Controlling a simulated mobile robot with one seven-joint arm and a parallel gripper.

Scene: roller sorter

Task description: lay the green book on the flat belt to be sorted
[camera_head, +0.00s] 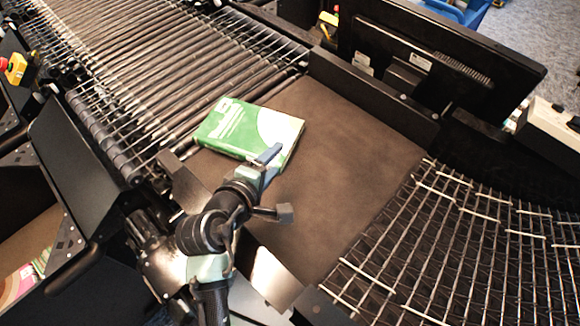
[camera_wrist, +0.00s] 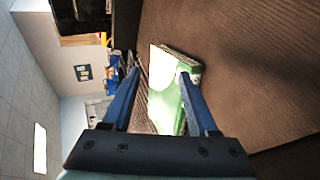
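The green book (camera_head: 236,130), green with a white patch, lies on the brown flat belt (camera_head: 335,165), at its upper left end beside the rollers. My gripper (camera_head: 283,182) is low over the belt at the book's near right corner. Its fingers are spread apart, one over the book's edge and one out over bare belt. In the wrist view, the book (camera_wrist: 165,105) shows beyond and between the open fingers, with the right finger overlapping its edge. I cannot tell whether that finger touches it. Nothing is gripped.
A roller conveyor (camera_head: 165,60) runs off to the upper left. A curved wheel conveyor (camera_head: 450,250) leaves the belt at the lower right. A black monitor (camera_head: 440,60) stands behind the belt's dark side wall (camera_head: 370,95). The belt's middle is bare.

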